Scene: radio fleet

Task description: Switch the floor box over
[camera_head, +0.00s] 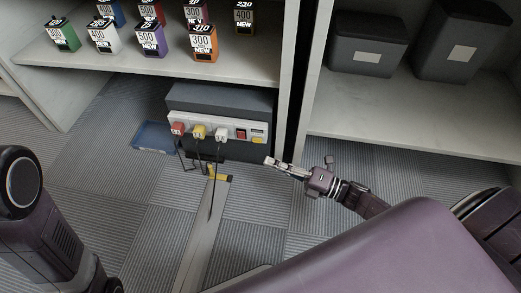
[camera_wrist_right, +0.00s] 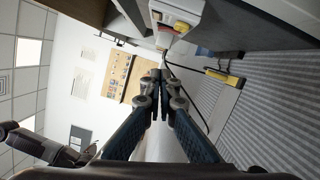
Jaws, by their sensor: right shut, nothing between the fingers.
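The floor box (camera_head: 222,98) is a dark grey block on the carpet under the left shelf. Its white front strip (camera_head: 187,119) carries a red plug (camera_head: 178,128), a yellow plug (camera_head: 199,131) and a white plug (camera_head: 221,134), with dark cords hanging down. A red switch (camera_head: 241,134) and a yellow patch sit at the strip's right end. My right gripper (camera_head: 268,160) is shut and empty, in front of the box's lower right, apart from it. In the right wrist view its fingertips (camera_wrist_right: 158,76) meet, with the white strip (camera_wrist_right: 180,8) beyond. My left gripper is out of view.
A blue tray (camera_head: 153,137) lies left of the box. A floor strip (camera_head: 203,225) with a yellow-and-black end (camera_head: 219,177) runs towards me. Small numbered boxes stand on the shelf (camera_head: 130,62) above. Dark bins (camera_head: 368,45) stand on the right shelf. Open carpet lies around.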

